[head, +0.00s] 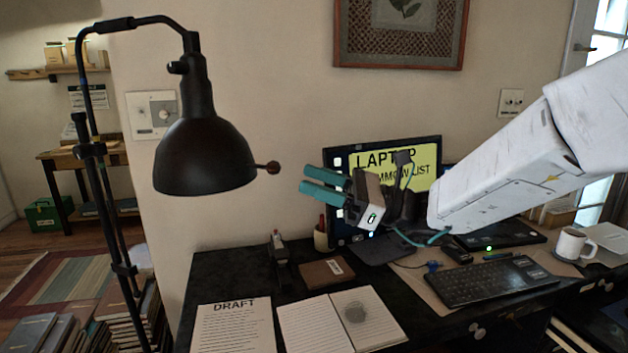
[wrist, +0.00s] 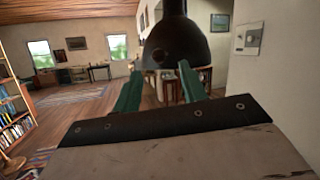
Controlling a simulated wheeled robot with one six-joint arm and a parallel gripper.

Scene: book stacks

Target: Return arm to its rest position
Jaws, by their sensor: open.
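My gripper (head: 323,187) is in the air above the dark desk (head: 228,270), its two teal fingers pointing left in the head view. The fingers are apart with nothing between them. In the wrist view my gripper (wrist: 157,90) shows both fingers spread, with the black lamp shade behind them. My white arm reaches in from the right of the head view. The lamp shade (wrist: 175,42) also shows in the wrist view.
A monitor (head: 430,155) stands behind my gripper. A keyboard (head: 490,283), a white mug (head: 570,244), an open notebook (head: 310,325), a brown book (head: 326,272) and a draft sheet (head: 232,328) lie on the desk. Books are stacked on the floor at lower left.

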